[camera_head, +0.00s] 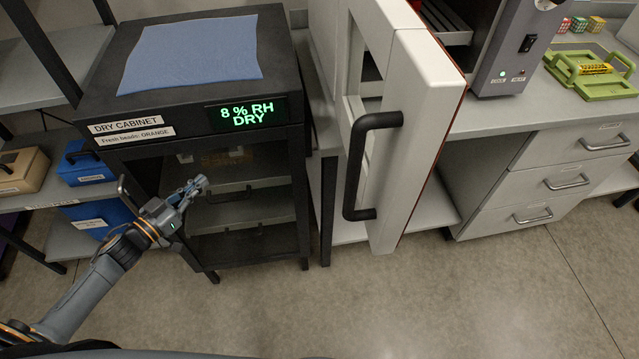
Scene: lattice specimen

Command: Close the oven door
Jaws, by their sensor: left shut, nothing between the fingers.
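The oven (505,55) stands on the counter at the top right, with a power switch and a green light on its front. Its white oven door (420,95) stands open, swung out toward me, with a black bar handle (362,165) on its face. Part of the oven's inside with a rack shows behind the door edge. My left gripper (201,182) is shut and empty, in front of the dry cabinet and well left of the door handle, not touching it. My right gripper is not in view.
The black dry cabinet (100,95) with a blue cloth (195,52) on top stands left of the door. Drawers (545,180) and a green tray (600,85) are at right. Open floor (450,300) lies in front. Bins (85,170) sit on shelves at far left.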

